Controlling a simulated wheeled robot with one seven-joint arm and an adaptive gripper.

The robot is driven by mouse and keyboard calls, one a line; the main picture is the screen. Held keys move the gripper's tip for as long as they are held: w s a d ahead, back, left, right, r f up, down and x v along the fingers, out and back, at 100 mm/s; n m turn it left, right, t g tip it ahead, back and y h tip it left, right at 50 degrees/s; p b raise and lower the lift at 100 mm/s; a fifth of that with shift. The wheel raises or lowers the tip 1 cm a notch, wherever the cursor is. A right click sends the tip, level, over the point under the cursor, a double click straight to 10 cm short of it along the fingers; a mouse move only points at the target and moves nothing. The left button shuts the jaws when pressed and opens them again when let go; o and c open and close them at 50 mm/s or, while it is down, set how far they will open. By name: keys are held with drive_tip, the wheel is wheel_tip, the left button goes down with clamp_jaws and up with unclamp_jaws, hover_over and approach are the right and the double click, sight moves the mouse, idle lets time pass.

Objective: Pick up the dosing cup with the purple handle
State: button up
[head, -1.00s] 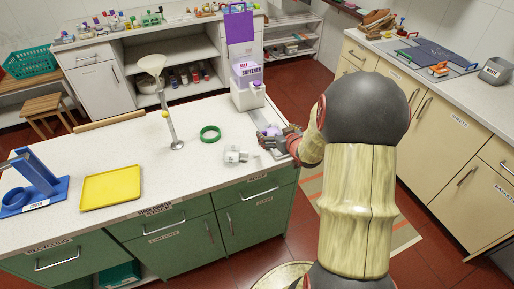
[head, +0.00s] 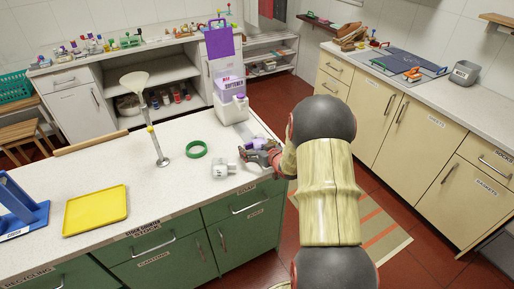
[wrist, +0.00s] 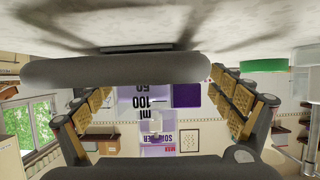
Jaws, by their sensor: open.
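The dosing cup (head: 257,142) shows as a small purple and pale shape on the counter's right end, partly hidden by my gripper. In the wrist view, clear markings reading "ml", "100" and "50" (wrist: 150,97) show between the fingers, with pale purple behind them. My gripper (head: 256,155) is low over the counter right beside the cup. In the wrist view my gripper (wrist: 160,110) has its padded fingers spread wide apart. I cannot tell whether either finger touches the cup.
A white softener bottle (head: 231,109) stands behind the cup. A clear and white object (head: 223,170) lies just left of my gripper. A green ring (head: 196,149), a funnel stand (head: 162,161) and a yellow tray (head: 95,210) are farther left. The counter's right edge is close.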

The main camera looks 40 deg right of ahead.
drive_tip(key=c, duration=0.3)
drive_tip(key=c, duration=1)
